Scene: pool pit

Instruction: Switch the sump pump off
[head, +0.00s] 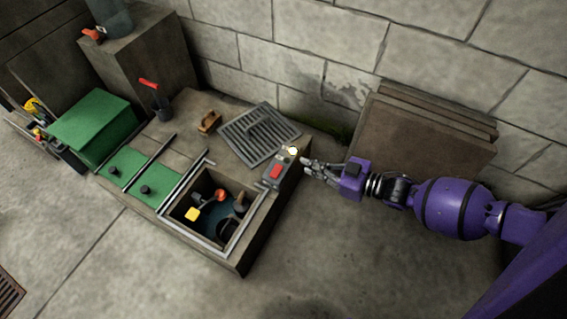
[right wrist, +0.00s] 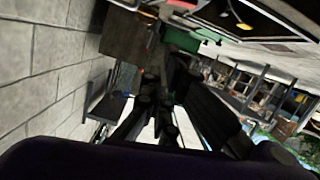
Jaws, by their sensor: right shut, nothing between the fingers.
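A small grey switch box (head: 278,171) sits on the right edge of the pit's top, with a red rocker (head: 275,171) and a lit whitish-yellow lamp (head: 292,151) at its far end. My right gripper (head: 304,163) is shut and empty, just right of the box's lamp end; I cannot tell whether it touches. The open sump pit (head: 213,210) holds dark water, an orange-red float (head: 221,195), a yellow piece (head: 192,214) and a dark round part. The right wrist view shows dark fingers (right wrist: 160,105) close up; the switch is not clear there. My left gripper is not in view.
A metal grate (head: 258,135) lies behind the box. Green covers (head: 145,189) lie left of the pit, with a green box (head: 93,128) beyond. Brown slabs (head: 410,135) lean on the block wall behind my right arm. The floor in front is clear.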

